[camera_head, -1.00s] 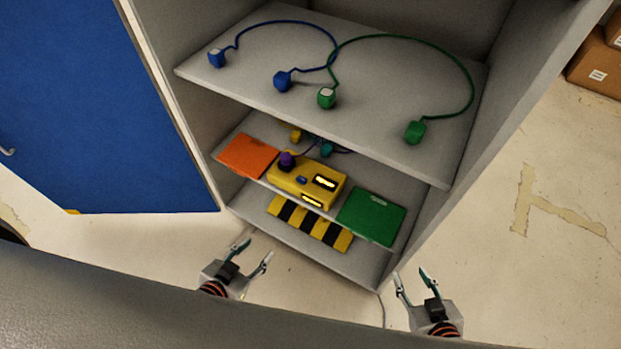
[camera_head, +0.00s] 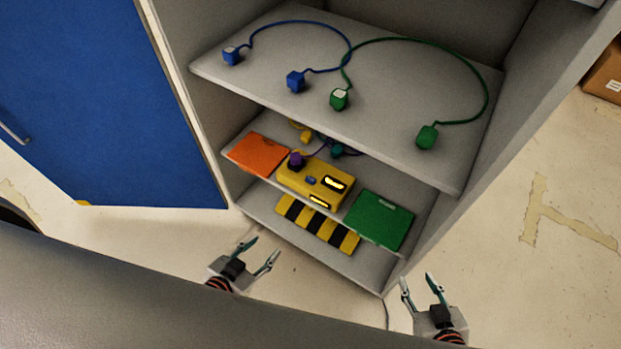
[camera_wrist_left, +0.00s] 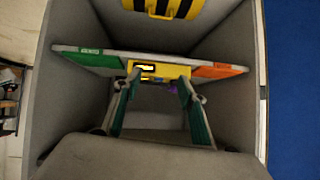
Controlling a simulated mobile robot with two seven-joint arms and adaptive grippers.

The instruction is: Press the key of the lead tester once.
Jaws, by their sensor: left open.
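The yellow lead tester (camera_head: 316,184) sits on the middle shelf of the grey cabinet, between an orange panel and a green panel. Its small blue key (camera_head: 311,180) is on top, left of a lit display. A purple plug (camera_head: 297,159) stands at its back left corner. In the left wrist view the tester (camera_wrist_left: 146,68) shows edge-on beyond the fingers. My left gripper (camera_head: 257,254) is open and empty, in front of and below the shelf. My right gripper (camera_head: 420,285) is open and empty, further right.
On the top shelf (camera_head: 390,85) lie a blue lead and a green lead with block ends. The orange panel (camera_head: 257,154) and green panel (camera_head: 379,220) flank the tester. A yellow-and-black striped block (camera_head: 317,225) is on the bottom shelf. A blue door (camera_head: 110,110) stands open at left.

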